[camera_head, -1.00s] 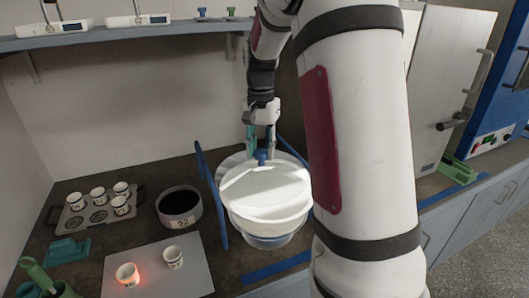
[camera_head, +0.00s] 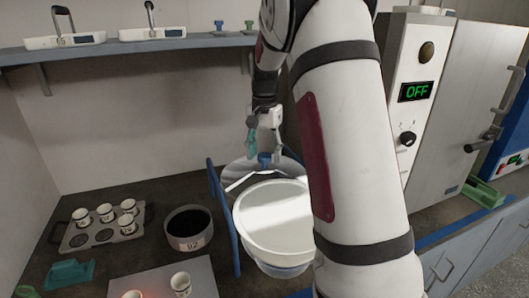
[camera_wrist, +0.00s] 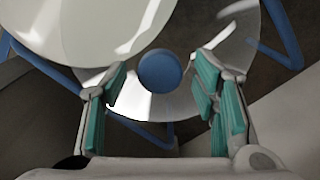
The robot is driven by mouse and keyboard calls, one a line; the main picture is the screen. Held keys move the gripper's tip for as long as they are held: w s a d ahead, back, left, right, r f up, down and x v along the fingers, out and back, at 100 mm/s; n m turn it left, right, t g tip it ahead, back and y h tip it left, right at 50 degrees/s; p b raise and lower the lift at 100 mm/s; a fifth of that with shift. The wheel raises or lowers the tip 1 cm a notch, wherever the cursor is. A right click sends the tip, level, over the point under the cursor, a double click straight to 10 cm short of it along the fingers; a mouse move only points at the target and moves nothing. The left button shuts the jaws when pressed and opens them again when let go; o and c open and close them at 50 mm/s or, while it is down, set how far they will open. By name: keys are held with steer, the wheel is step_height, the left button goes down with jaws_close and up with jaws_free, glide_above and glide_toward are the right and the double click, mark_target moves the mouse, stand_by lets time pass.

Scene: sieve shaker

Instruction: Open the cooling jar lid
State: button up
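The cooling jar (camera_head: 262,233) is a wide pale round vessel on the bench; its white inside shows from above. Its clear lid (camera_head: 237,169), with a blue knob (camera_head: 265,158), lies off the jar's mouth on the far side, partly hidden behind the near rim. In the wrist view the lid (camera_wrist: 150,105) shows beneath my gripper, with the jar (camera_wrist: 75,30) at upper left. My gripper (camera_head: 263,148) is just above the knob. Its teal fingers (camera_wrist: 158,85) are apart on either side of the knob (camera_wrist: 160,70), with gaps visible. What supports the lid is unclear.
Blue bars (camera_head: 222,215) flank the jar and lid. A dark-filled pot (camera_head: 188,243) and a tray of cups (camera_head: 75,238) stand left. A pale plate (camera_head: 204,285) with cups is in front. A cabinet reading OFF (camera_head: 423,60) stands right. A shelf (camera_head: 110,49) runs above.

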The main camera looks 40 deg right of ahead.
step_height(320, 180, up, 12)
stand_by(0.6)
steer(key=m+t+y+p, duration=0.2)
steer(key=m+t+p, duration=0.2)
steer(key=m+p, duration=1.1)
glide_toward(268, 156)
steer(key=w+f+m, duration=0.1)
steer(key=f, duration=0.1)
steer(key=w+a+f+m+b, duration=0.1)
steer(key=f, duration=0.2)
steer(key=w+a+f+m, duration=0.1)
steer(key=w+f, duration=0.1)
steer(key=f, duration=0.1)
